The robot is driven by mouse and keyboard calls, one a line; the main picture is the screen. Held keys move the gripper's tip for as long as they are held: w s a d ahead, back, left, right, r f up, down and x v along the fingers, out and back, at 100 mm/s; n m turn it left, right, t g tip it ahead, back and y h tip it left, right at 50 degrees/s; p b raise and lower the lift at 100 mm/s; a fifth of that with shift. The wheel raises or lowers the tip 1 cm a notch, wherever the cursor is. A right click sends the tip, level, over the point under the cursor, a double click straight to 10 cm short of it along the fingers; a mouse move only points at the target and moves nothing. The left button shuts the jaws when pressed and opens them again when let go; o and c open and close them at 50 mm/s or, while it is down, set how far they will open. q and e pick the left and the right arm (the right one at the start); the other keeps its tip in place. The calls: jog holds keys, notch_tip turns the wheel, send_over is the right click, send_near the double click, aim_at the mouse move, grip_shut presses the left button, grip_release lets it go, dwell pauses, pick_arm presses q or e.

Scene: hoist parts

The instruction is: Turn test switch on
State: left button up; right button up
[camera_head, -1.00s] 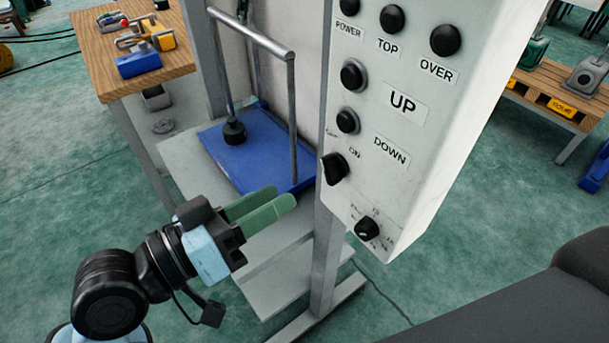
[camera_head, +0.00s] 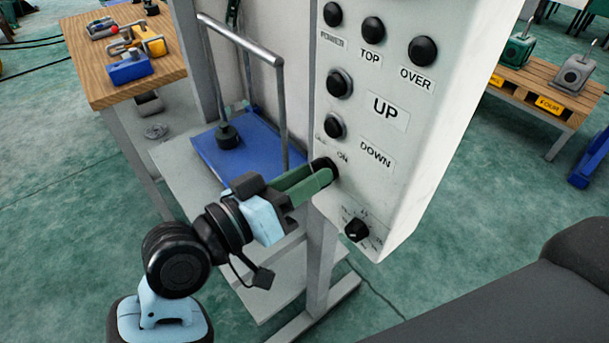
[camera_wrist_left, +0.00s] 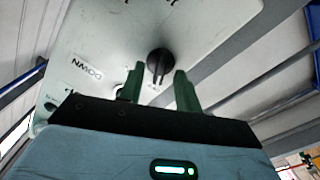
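The white control box (camera_head: 400,130) hangs on a grey post at the centre right. Its black rotary switch (camera_head: 332,166), by the ON label, is partly hidden by my left gripper's fingers. My left gripper (camera_head: 317,177) reaches it from the lower left with its two green fingers. In the left wrist view a black switch knob (camera_wrist_left: 159,64) shows between the parted fingertips of the left gripper (camera_wrist_left: 160,72), with gaps on both sides. I cannot tell whether either finger touches it. My right gripper is not in view.
Black buttons, including DOWN (camera_head: 335,126), sit above the switch, and a small dial (camera_head: 357,230) sits below it. A blue plate (camera_head: 245,150) with a metal frame stands behind my gripper. A wooden table (camera_head: 150,85) stands at upper left, a pallet table (camera_head: 535,95) at upper right.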

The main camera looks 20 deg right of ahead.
pick_arm(q)
jog(key=c, duration=0.7)
grip_shut()
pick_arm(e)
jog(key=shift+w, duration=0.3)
